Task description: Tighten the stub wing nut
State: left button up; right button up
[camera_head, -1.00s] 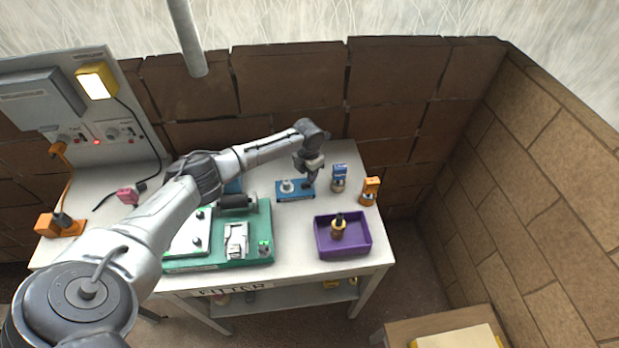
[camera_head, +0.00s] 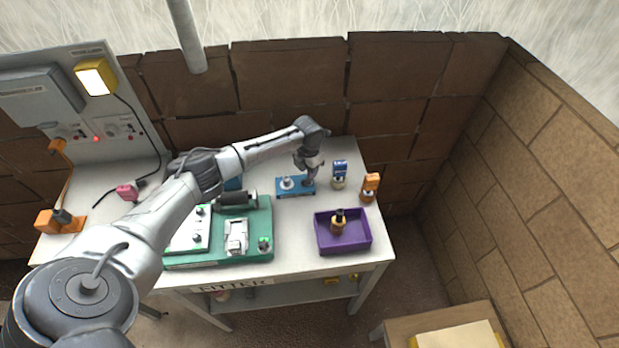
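A small blue base (camera_head: 295,194) sits on the back part of the white table, with a pale round part (camera_head: 286,183) on its left end. My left gripper (camera_head: 309,180) points down over the right end of this base, close to it or touching it. The wing nut itself is too small, or too hidden by the gripper, to make out. Whether the fingers are open or shut is too small to tell. My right gripper is not in view.
A blue-topped bottle (camera_head: 339,174) and an orange-topped one (camera_head: 369,188) stand right of the base. A purple tray (camera_head: 343,248) holds a dark-and-yellow item (camera_head: 338,222). A green board (camera_head: 260,216) with parts lies to the left. The brick wall is close behind.

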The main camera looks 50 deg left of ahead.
pick_arm(q)
jog(key=shift+f+b, duration=1.4)
jog(key=shift+f, duration=0.3)
jog(key=shift+c, duration=0.5)
grip_shut()
jog(key=shift+o, duration=0.5)
grip_release()
jog(key=shift+r, duration=0.15)
